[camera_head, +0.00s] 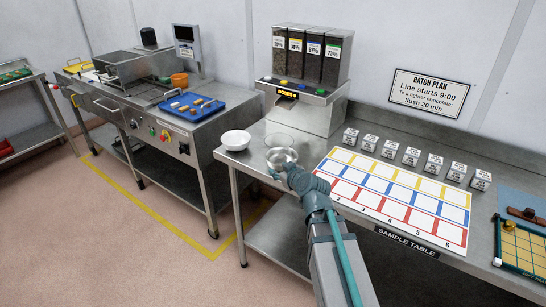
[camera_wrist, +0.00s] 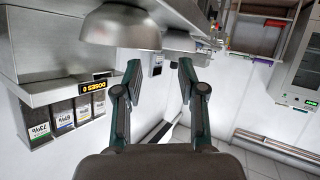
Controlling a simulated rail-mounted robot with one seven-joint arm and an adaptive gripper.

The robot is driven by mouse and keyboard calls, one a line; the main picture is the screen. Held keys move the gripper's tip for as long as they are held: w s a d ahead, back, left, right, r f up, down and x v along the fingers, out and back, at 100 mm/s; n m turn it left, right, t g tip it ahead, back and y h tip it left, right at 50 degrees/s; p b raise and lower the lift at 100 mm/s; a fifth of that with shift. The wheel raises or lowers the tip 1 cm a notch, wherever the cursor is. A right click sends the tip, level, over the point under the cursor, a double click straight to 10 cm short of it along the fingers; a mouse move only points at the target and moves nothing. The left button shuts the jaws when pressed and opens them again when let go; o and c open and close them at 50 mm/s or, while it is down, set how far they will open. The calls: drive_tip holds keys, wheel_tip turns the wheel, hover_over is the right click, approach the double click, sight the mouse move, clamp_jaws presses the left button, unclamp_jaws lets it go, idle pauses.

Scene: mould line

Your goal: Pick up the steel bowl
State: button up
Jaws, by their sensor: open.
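The steel bowl (camera_head: 281,157) stands on the steel table at its left part, just beyond my gripper (camera_head: 279,173) in the head view. In the wrist view, which is upside down, the steel bowl (camera_wrist: 118,28) is large at the top, left of centre. There my gripper (camera_wrist: 160,68) is open, with nothing between its two fingers. The bowl's rim lies near the left fingertip; I cannot tell whether they touch. My gripper partly hides the bowl in the head view.
A clear glass bowl (camera_head: 281,140) stands right behind the steel bowl, and a white bowl (camera_head: 236,140) to its left. The dispenser (camera_head: 305,105) rises behind them. The coloured grid board (camera_head: 395,199) and several small labelled cubes (camera_head: 390,149) are to the right.

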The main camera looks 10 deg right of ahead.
drive_tip(key=p, duration=0.2)
approach(267, 159)
drive_tip(key=shift+w+a+f+n, duration=0.1)
drive_tip(key=shift+w+f+n, duration=0.3)
drive_tip(key=shift+w+f, duration=0.65)
drive_tip(key=w, duration=0.1)
drive_tip(key=w+a+p, duration=0.1)
drive_tip(key=w+p, duration=0.1)
drive_tip(key=w, duration=0.1)
drive_tip(key=shift+a+f, duration=0.25)
drive_tip(key=shift+f, duration=0.1)
drive_tip(key=shift+w+a+f, duration=0.1)
drive_tip(key=shift+w+f, duration=0.25)
drive_tip(key=shift+w, duration=0.15)
drive_tip(key=shift+s, duration=0.1)
clamp_jaws()
